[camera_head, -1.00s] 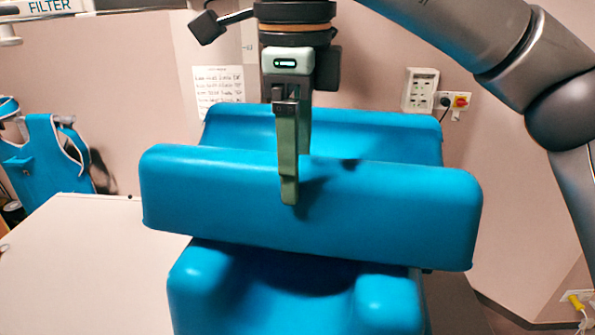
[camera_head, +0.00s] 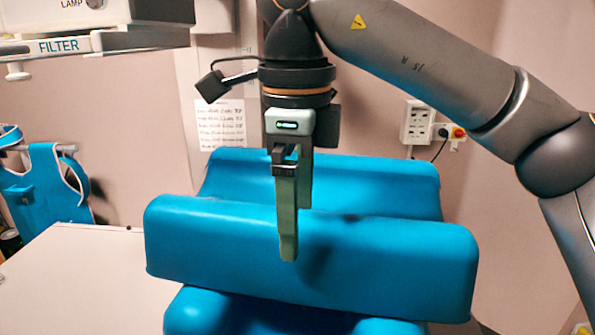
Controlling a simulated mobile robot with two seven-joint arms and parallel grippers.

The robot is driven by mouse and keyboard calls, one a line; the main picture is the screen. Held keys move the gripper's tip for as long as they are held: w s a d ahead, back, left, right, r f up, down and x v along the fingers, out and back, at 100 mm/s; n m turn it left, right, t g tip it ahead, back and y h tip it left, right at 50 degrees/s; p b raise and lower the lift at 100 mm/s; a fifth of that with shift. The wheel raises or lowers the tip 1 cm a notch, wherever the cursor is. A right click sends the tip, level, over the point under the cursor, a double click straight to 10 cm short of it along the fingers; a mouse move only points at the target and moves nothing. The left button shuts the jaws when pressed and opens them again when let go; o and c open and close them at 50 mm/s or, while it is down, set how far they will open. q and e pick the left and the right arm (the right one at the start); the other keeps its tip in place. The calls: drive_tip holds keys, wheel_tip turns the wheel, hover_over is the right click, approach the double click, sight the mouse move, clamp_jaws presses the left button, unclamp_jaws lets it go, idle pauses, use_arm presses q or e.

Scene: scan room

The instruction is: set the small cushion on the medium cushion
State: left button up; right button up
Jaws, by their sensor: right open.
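A long blue cushion (camera_head: 390,262), which I take as the small one, lies crosswise, slightly tilted, on top of another blue cushion (camera_head: 215,312). I take that lower one as the medium cushion; most of it is hidden or out of frame. My right gripper (camera_head: 292,235) points down at the long cushion's top edge, left of its middle. Its jaws are open, seen nearly edge-on. The near finger is in front of the cushion's face; the far finger's tip is hidden behind the top edge. I cannot tell whether they touch it. My left gripper is not in view.
Another blue padded surface (camera_head: 385,180) rises behind the long cushion; I cannot tell whether it joins the lower one. A pale table top (camera_head: 80,275) at left is clear. A wall socket (camera_head: 416,122) and a blue apron (camera_head: 45,185) are at the back.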

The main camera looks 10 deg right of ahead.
wheel_tip(320, 180, up, 12)
drive_tip(key=shift+s+f, duration=0.15)
drive_tip(key=shift+s, duration=0.05)
idle(0.4)
drive_tip(key=shift+a, duration=0.2)
